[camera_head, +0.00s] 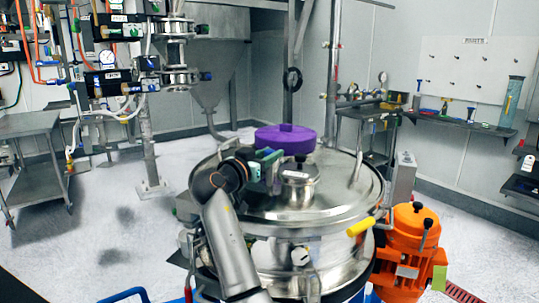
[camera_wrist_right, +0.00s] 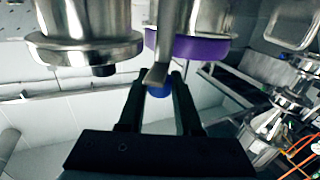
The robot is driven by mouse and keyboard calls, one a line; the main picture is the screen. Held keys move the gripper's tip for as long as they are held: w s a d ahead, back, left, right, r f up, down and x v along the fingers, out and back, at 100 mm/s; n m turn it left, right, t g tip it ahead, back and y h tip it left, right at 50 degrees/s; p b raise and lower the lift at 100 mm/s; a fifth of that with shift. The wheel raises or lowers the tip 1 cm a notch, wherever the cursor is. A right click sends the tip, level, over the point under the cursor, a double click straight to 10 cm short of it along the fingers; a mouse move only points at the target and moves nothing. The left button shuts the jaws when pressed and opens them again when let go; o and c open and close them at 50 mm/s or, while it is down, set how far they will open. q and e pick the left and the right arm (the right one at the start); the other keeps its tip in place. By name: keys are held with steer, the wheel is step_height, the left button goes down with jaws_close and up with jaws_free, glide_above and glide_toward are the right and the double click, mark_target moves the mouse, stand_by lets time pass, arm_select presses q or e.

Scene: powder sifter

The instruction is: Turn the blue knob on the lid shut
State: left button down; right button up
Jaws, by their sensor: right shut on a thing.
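The blue knob (camera_wrist_right: 159,91) sits between the two fingers of my right gripper (camera_wrist_right: 160,84) in the right wrist view. A metal lever or neck runs up from the knob. The fingers are shut on it and hide its sides. In the head view my right gripper (camera_head: 267,163) is over the left part of the round steel lid (camera_head: 325,205), left of a small steel cap with a black knob (camera_head: 298,178). The blue knob is too small and covered there to make out clearly. My left gripper does not show.
A purple round cover (camera_head: 286,138) stands behind the gripper on the lid. An orange motor unit (camera_head: 407,245) and a yellow handle (camera_head: 361,227) are at the right. A steel table (camera_head: 35,125) stands at the left, with open floor between it and the sifter.

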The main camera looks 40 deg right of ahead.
jaws_close()
steer(key=shift+n+t, duration=0.4)
steer(key=shift+t, duration=0.2)
steer(key=n+t+y+p, duration=0.1)
steer(key=t, duration=0.1)
steer(key=shift+r+n+t+y+p, duration=0.15)
steer(key=shift+n+t+y+p, duration=0.15)
steer(key=shift+n+t+y, duration=0.1)
steer(key=n+t+y+p, duration=0.6)
steer(key=y+p, duration=0.1)
steer(key=p, duration=0.1)
steer(key=shift+d+n+t, duration=0.1)
steer(key=shift+n+t, duration=0.3)
steer(key=n+t+y, duration=0.1)
steer(key=n+y, duration=0.1)
steer(key=y, duration=0.1)
steer(key=shift+p, duration=0.3)
steer(key=shift+n+t+y, duration=0.5)
steer(key=shift+n+y, duration=0.3)
steer(key=shift+y, duration=0.6)
steer(key=shift+n+y, duration=0.3)
steer(key=shift+y, duration=0.2)
